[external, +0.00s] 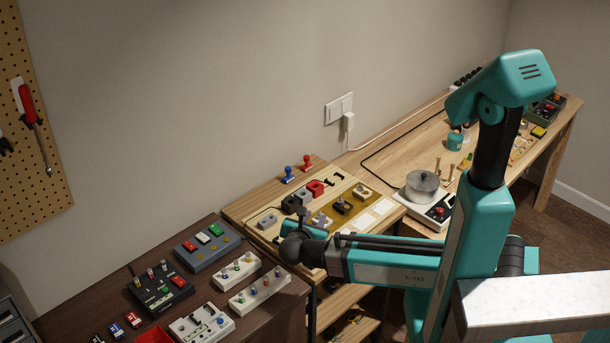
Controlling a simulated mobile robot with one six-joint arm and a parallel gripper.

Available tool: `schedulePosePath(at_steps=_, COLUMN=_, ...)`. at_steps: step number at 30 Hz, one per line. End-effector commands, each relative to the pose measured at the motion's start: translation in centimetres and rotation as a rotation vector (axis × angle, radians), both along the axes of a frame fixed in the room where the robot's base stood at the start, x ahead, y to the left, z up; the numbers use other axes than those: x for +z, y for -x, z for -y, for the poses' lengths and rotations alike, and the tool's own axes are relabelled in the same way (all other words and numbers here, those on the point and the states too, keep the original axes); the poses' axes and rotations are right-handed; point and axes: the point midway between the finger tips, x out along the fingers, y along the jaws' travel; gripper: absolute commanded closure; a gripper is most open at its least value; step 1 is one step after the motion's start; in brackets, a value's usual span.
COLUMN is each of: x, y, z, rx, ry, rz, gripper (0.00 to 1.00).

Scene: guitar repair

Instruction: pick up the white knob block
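Two long white blocks with small coloured knobs lie side by side on the dark brown table at the left. One white knob block (236,272) is farther back and the other white knob block (259,291) is nearer. I cannot tell which one the task means. My gripper (292,249) is at the left end of my teal arm, just right of and above these blocks in the picture. It appears apart from both blocks. Its fingers are too dark and small to make out, so its opening is unclear.
A grey-blue button box (207,246), a black knob box (159,289) and a white panel (201,325) stand around the blocks. A wooden tray (335,196) with several parts lies behind my gripper. A pot (422,187) sits farther right.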

Motion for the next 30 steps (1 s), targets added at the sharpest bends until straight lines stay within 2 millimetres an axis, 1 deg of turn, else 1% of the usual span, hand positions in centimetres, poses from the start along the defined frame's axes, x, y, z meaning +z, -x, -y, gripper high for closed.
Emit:
schedulePosePath(at_steps=1, x=-0.1, y=-0.5, z=0.1, rx=-0.001, ry=0.000, rz=0.000, gripper=0.72)
schedulePosePath(at_steps=5, x=-0.4, y=-1.1, z=0.3, rx=0.000, ry=0.000, rz=0.000, gripper=0.72)
schedulePosePath(at_steps=16, x=-0.5, y=-1.2, z=0.3, rx=0.001, ry=-0.001, rz=-0.001, gripper=0.72)
schedulePosePath(at_steps=20, x=-0.6, y=-1.6, z=0.5, rx=0.000, ry=0.001, rz=-0.001, gripper=0.72)
schedulePosePath(at_steps=23, x=-0.8, y=-2.3, z=0.7, rx=0.000, ry=0.002, rz=-0.002, gripper=0.72)
schedulePosePath(at_steps=30, x=-1.7, y=-4.7, z=1.5, rx=-0.001, ry=0.000, rz=0.000, gripper=0.72)
